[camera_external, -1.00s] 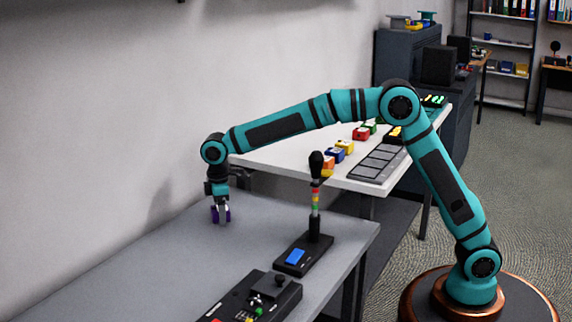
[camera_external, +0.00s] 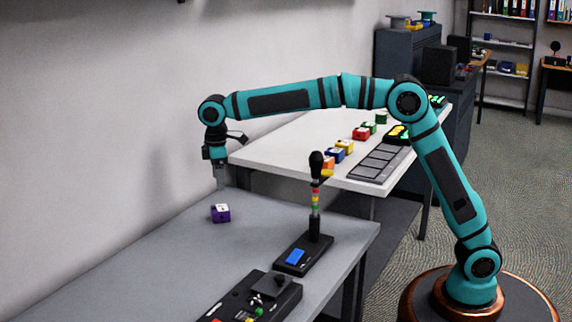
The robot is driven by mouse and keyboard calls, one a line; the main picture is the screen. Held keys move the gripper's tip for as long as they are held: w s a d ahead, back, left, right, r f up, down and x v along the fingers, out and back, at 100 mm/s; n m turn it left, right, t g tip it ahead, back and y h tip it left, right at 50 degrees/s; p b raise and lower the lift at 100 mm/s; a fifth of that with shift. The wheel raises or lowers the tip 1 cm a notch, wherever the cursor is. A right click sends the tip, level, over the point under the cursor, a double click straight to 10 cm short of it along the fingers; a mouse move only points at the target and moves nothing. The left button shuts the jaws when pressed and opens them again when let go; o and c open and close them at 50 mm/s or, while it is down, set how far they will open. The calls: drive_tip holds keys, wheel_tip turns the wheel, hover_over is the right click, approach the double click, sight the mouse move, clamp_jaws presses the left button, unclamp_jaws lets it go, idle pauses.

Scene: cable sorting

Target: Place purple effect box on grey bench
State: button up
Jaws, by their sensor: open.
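The purple effect box (camera_external: 220,213) is a small cube with a pale top. It rests on the grey bench (camera_external: 165,255), toward its far end near the wall. My gripper (camera_external: 220,188) points down above the box, apart from it, with a visible gap. It is open and holds nothing. The fingers look thin and pale in this view.
A black device with a standing stick (camera_external: 315,215) and a black control box (camera_external: 255,300) stand on the bench's right side. Behind is a white table (camera_external: 285,150) with several coloured boxes (camera_external: 345,147) and a grey pad board (camera_external: 378,163). The bench's left part is clear.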

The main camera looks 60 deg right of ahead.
drive_tip(key=shift+r, duration=0.25)
drive_tip(key=s+d+r+m+t+y, duration=0.3)
drive_tip(key=s+d+r+t, duration=0.5)
drive_tip(key=s+d+r, duration=1.1)
drive_tip(key=s+d+r+m+t+h, duration=0.1)
drive_tip(key=s+d+m+t, duration=0.2)
drive_tip(key=s+d, duration=0.4)
drive_tip(key=s+d+r+m+t+h, duration=0.2)
drive_tip(key=s+d+t, duration=0.4)
drive_tip(key=s, duration=1.5)
drive_tip(key=shift+d+m, duration=0.5)
